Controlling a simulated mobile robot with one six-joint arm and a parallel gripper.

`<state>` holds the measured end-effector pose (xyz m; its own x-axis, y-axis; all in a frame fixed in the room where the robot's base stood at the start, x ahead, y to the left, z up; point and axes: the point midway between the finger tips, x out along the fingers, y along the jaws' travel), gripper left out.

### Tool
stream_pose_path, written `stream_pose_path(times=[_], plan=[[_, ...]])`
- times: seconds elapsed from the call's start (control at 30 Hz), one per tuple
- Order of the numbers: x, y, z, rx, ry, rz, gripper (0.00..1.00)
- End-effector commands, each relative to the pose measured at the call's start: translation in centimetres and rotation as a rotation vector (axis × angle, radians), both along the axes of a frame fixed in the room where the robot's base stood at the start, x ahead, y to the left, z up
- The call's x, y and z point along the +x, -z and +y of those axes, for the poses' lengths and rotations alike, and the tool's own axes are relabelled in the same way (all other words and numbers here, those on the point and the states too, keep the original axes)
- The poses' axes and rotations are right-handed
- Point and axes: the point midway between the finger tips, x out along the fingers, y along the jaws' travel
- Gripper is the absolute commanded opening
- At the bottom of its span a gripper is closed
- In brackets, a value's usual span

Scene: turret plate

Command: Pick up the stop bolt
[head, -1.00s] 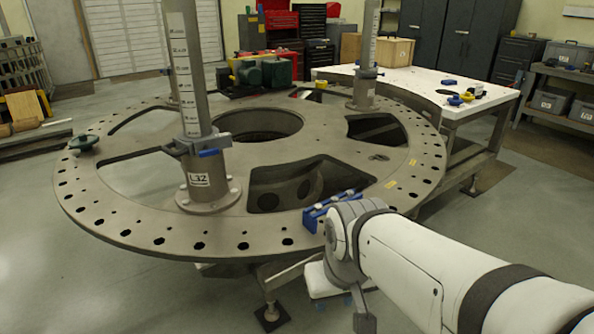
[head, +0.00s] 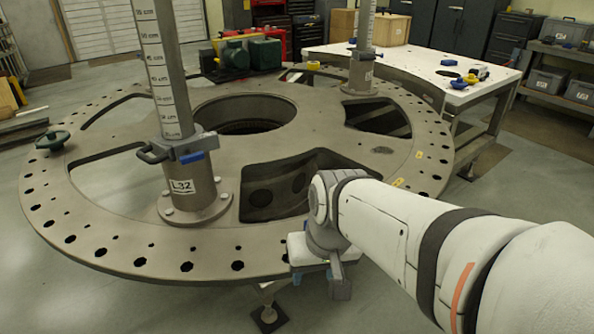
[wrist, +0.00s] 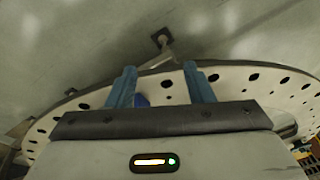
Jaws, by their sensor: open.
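My gripper (head: 322,270) is at the near rim of the turret plate (head: 120,235) in the head view, mostly hidden by my own arm. In the wrist view, its two blue fingers (wrist: 159,70) stand apart, so it is open. A small rounded blue thing (wrist: 141,100) shows between the fingers, close to the left one and mostly hidden. I cannot tell whether it is the stop bolt. I cannot make out any other stop bolt for certain. The plate's holed rim (wrist: 235,77) runs behind the fingers.
An upright post marked L32 (head: 160,70) stands on the plate, left of my arm. A second post (head: 362,50) stands farther back. A white table (head: 410,65) with small blue and yellow items lies behind right.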

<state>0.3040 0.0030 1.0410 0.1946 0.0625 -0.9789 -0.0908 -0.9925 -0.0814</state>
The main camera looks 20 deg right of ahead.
Motion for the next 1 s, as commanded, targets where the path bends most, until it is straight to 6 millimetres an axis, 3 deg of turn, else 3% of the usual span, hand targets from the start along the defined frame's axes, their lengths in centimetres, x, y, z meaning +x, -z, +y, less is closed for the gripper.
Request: stream_pose_path(times=[0.17, 0.27, 0.37, 0.47, 0.6, 0.8, 0.9, 1.0], plan=[[2.1, 2.2, 0.5, 0.309, 0.407, 0.146, 0.47], [4.6, 3.0, 0.2, 0.541, 0.715, 0.229, 0.47], [7.8, 3.5, -1.3, 0.779, 1.026, 0.292, 0.47], [11.2, 4.0, -4.3, 1.022, 1.332, 0.333, 0.47], [14.8, 5.0, -10.5, 1.342, 1.707, 0.351, 0.47], [16.6, 6.4, -18.2, 1.657, 2.029, 0.323, 0.47], [16.8, 6.8, -20.0, 1.73, 2.095, 0.31, 0.47], [17.5, 7.2, -20.4, 1.756, 2.117, 0.305, 0.47]])
